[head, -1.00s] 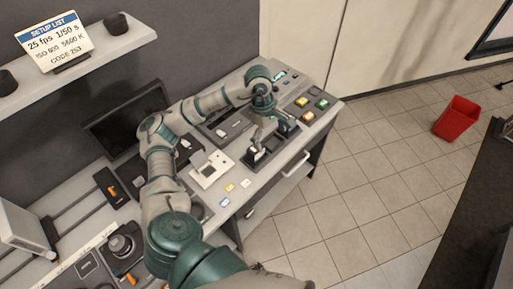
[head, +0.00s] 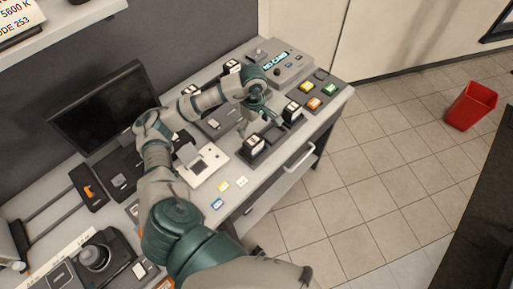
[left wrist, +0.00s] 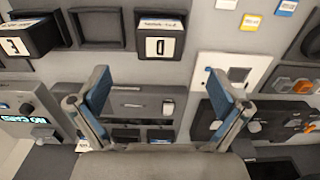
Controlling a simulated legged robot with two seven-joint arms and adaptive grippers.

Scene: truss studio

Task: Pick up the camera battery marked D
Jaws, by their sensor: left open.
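The battery marked D (left wrist: 163,42) is a dark block with a white label. It stands in a slot of the dark holder row near the desk's front edge, and I take it to be the near-left block (head: 253,147) in the head view. My left gripper (head: 264,115) is open and empty above the desk, behind that battery and apart from it. In the left wrist view its two blue-padded fingers (left wrist: 160,100) are spread, with the D battery beyond them. Another labelled battery (left wrist: 28,40) stands past an empty slot (left wrist: 101,28). My right gripper is out of view.
A white device (head: 204,163) and small coloured cards (head: 223,187) lie left of the D battery. A lit control box (head: 289,68) and coloured buttons (head: 313,103) are to the right. A monitor (head: 103,108) stands at the back. A red bin (head: 471,106) is on the floor.

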